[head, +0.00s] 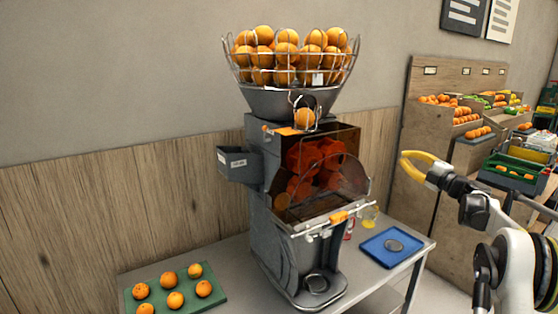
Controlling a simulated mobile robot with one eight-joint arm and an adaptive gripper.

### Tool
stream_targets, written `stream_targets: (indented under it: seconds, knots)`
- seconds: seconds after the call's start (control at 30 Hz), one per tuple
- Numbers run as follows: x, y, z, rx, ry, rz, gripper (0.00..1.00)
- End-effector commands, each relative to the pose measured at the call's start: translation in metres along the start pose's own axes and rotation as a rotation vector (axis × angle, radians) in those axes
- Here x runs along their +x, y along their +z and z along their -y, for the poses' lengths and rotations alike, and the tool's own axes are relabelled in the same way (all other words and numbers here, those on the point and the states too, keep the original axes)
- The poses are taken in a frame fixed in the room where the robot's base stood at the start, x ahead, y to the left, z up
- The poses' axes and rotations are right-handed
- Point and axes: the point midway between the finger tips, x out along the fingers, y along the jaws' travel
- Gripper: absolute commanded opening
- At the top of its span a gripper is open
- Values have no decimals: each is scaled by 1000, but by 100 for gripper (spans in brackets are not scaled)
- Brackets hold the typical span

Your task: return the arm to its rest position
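My gripper (408,166) has yellow fingers and is in the head view at the right, held in the air at the end of my white and black arm. Its fingers are apart, with nothing visible between them. It is to the right of the orange juicer (275,245) and clear of it. The juicer is a grey machine on the table, with a wire basket of oranges (285,55) on top and a clear front cover over red-orange parts.
The grey table (235,262) holds a green tray (215,298) with several oranges at left. A blue tray (378,258) with a grey disc lies at right, near a glass of yellow juice (369,216). Wooden produce shelves (425,125) and crates stand behind my arm.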

Motion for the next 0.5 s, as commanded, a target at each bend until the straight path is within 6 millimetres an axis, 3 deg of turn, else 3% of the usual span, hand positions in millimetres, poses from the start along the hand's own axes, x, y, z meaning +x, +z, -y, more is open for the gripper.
stream_targets:
  seconds: [0.03, 0.1, 0.23, 0.37, 0.5]
  knots:
    - [11, -14, -32, 35, 43, 52, 0]
    - [18, -28, -72, 96, 102, 137, 0]
    - [16, -58, -127, 231, 188, 295, 0]
    - [-6, -94, -156, 390, 237, 450, 0]
    - [-46, -140, -155, 582, 245, 614, 0]
